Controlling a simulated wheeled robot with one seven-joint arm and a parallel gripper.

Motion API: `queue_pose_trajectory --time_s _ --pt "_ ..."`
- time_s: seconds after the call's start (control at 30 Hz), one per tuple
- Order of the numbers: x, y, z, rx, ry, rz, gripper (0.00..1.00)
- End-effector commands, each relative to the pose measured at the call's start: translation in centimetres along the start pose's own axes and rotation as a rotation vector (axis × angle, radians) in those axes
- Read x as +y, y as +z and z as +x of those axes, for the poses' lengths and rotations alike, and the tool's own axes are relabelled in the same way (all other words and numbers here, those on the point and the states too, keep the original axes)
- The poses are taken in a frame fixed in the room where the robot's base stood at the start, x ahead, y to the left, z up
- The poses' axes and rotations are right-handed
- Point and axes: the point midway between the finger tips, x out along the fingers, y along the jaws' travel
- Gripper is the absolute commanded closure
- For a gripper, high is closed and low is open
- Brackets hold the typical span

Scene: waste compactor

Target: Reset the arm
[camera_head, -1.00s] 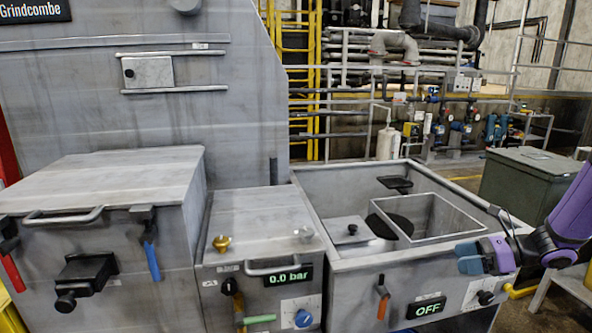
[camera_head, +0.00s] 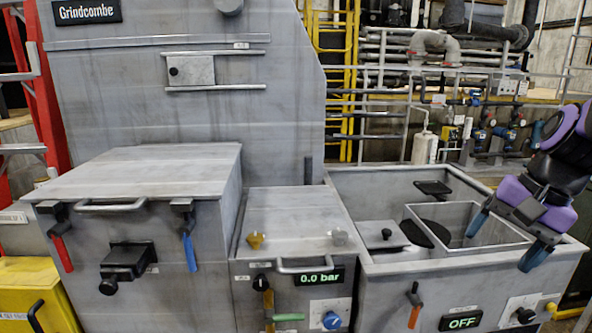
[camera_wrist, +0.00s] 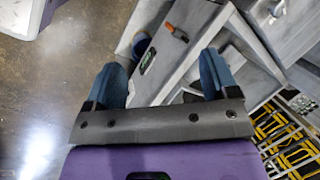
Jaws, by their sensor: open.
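My gripper (camera_head: 508,241) is at the right of the head view, over the front right corner of the open grey bin unit (camera_head: 375,264). Its two blue fingers are spread apart, and nothing shows between them. In the wrist view the spread fingers of my gripper (camera_wrist: 163,82) point toward the bin unit's front, where an orange handle (camera_wrist: 176,32) shows. My purple and black arm comes in from the right edge of the head view.
A closed grey box (camera_head: 140,175) with red and blue latches stands at the left. A grey unit (camera_head: 290,212) reading 0.0 bar is in the middle. A display (camera_head: 461,321) on the bin unit reads OFF. Bare floor (camera_wrist: 60,95) shows in the wrist view.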

Motion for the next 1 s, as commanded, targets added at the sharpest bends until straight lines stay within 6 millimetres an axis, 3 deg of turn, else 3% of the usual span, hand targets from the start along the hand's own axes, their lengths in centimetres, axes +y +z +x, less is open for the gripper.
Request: queue_pose_trajectory --time_s 0.2,0.43,0.6,0.9,0.93,1.0 --pt "0.5 4.0 -2.8 0.172 0.072 -0.315 0.2" --pt "1.6 7.0 -5.3 0.341 0.134 -0.602 0.2" --pt "2.3 8.0 -6.4 0.416 0.161 -0.721 0.2" --pt "2.5 8.3 -6.7 0.439 0.17 -0.756 0.2" --pt "2.5 8.3 -6.7 0.439 0.17 -0.755 0.22" --pt "2.5 8.3 -6.7 0.439 0.169 -0.755 0.38"
